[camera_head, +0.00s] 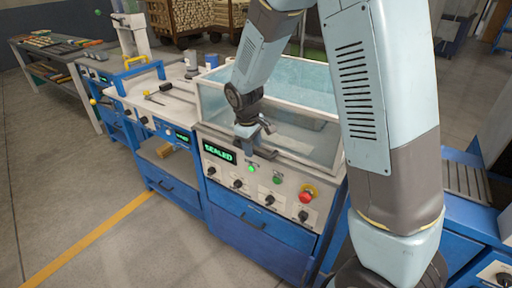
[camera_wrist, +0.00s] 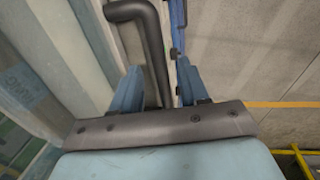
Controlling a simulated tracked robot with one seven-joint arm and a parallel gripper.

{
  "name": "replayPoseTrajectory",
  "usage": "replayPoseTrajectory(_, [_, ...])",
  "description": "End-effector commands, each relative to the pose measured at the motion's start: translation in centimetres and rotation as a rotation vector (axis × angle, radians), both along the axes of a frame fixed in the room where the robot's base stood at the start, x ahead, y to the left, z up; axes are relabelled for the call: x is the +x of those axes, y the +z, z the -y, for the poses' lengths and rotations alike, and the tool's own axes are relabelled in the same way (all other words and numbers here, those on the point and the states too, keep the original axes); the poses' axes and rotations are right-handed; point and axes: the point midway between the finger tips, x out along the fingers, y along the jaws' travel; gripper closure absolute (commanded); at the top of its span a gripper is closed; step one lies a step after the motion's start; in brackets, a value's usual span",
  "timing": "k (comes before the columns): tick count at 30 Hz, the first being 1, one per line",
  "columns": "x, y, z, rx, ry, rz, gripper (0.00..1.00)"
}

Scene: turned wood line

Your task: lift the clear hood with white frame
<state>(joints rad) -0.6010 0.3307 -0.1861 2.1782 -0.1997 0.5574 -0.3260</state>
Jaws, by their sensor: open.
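The clear hood with its white frame (camera_head: 215,101) sits down on the blue and white machine, its clear panes showing a pale blue interior. My gripper (camera_head: 255,136) is at the hood's lower front edge, above the control panel. In the wrist view, the two blue fingers of my gripper (camera_wrist: 158,84) stand apart, one on each side of a dark bent bar handle (camera_wrist: 150,42). The handle runs between the fingers, with a visible gap on the right side; contact on the left is unclear. The white frame also fills the left of the wrist view (camera_wrist: 80,45).
The front panel (camera_head: 243,172) has a green-lit display reading "SEALED", several black knobs and a red emergency button (camera_head: 306,196). A neighbouring workbench (camera_head: 160,103) holds tools at left. A roller conveyor (camera_head: 466,180) lies at right. Open floor lies in front.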

Motion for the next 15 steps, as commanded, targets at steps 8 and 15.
replayPoseTrajectory(8, [0.12,-1.02,0.16,-0.001,0.000,-0.001,0.56])
replayPoseTrajectory(15, [0.14,-1.00,0.18,-0.001,-0.001,0.000,0.61])
